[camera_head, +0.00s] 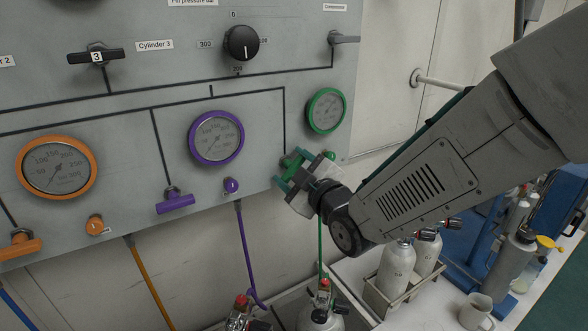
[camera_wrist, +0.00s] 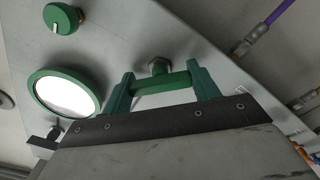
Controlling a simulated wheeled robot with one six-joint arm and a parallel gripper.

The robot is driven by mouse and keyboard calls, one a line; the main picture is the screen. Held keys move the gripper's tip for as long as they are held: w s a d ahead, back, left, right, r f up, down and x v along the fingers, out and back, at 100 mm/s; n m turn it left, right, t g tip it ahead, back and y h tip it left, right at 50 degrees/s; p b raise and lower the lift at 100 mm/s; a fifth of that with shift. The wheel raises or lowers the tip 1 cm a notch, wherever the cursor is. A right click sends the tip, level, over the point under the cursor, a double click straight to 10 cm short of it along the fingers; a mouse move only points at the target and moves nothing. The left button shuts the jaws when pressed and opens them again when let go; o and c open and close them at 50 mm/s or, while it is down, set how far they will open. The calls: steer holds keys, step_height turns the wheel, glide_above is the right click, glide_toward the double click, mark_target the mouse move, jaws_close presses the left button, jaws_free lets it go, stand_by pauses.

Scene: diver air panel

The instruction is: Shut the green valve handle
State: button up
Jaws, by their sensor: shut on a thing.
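The green valve handle (camera_wrist: 160,84) is a short bar on a stem that comes out of the grey panel. In the wrist view it lies lengthwise between the two green fingers of my gripper (camera_wrist: 163,87), which press on its ends. In the head view my gripper (camera_head: 290,169) is at the panel's lower right, below the green-rimmed gauge (camera_head: 326,111). There the fingers mostly hide the green handle. The green gauge also shows at the left of the wrist view (camera_wrist: 66,92), its face washed out white.
A green knob (camera_wrist: 63,19) is on the panel near the gauge. To the left are a purple handle (camera_head: 175,203), a purple gauge (camera_head: 216,138) and an orange gauge (camera_head: 57,167). Gas bottles (camera_head: 396,265) stand on the bench below, and hoses hang under the panel.

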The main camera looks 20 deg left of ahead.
steer(key=m, duration=0.4)
steer(key=shift+f+m, duration=0.1)
steer(key=shift+m, duration=0.2)
steer(key=m, duration=0.4)
steer(key=shift+s, duration=0.1)
steer(key=shift+m, duration=0.3)
steer(key=o, duration=1)
steer(key=v, duration=0.8)
